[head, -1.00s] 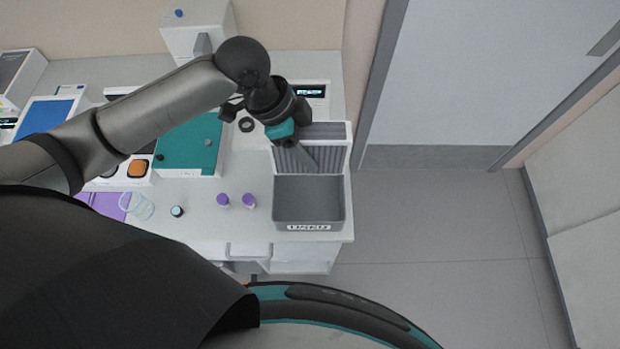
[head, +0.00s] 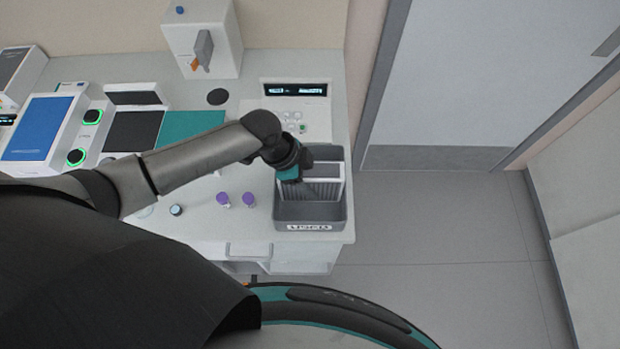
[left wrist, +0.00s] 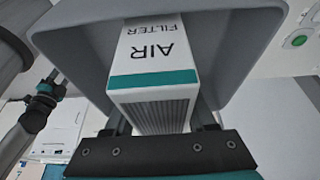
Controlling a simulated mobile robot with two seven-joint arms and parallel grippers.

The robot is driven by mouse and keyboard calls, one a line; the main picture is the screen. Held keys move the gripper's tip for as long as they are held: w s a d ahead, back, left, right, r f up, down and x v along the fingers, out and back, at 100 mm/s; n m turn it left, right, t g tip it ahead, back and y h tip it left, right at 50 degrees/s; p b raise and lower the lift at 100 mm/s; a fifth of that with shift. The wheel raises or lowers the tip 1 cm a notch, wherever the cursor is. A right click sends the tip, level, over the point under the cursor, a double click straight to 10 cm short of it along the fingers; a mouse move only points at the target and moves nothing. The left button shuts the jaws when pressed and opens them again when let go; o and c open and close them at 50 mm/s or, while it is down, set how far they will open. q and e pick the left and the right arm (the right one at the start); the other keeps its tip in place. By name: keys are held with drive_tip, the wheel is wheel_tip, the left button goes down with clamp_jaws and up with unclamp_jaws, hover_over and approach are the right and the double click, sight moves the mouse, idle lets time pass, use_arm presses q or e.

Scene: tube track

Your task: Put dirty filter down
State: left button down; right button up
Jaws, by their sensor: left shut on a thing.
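The dirty filter (head: 323,186) is a white-framed, pleated block with a grey face. It stands upright inside a grey bin (head: 311,212) with a white label on its front. My left gripper (head: 296,178) reaches down at the filter's left end and is shut on it. In the left wrist view, the filter (left wrist: 152,65) shows a teal stripe and the words "AIR FILTER", between the fingers (left wrist: 165,122) and inside the bin walls (left wrist: 75,50). I cannot tell whether the filter touches the bin floor. In that view a dark part with a teal band, perhaps my right gripper (left wrist: 42,105), shows at the left.
Behind the bin stands a device with a display (head: 295,89). A blue-topped instrument (head: 38,128) is at the far left. The floor right of the counter is clear.

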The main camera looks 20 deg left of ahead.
use_arm(q)
drive_tip(key=shift+f, duration=0.1)
drive_tip(key=shift+c, duration=1.1)
unclamp_jaws()
drive_tip(key=shift+r, duration=0.3)
drive_tip(key=v, duration=1.1)
drive_tip(key=shift+s+a+r+p, duration=0.1)
drive_tip(key=shift+a+r+p, duration=0.2)
drive_tip(key=shift+p, duration=0.1)
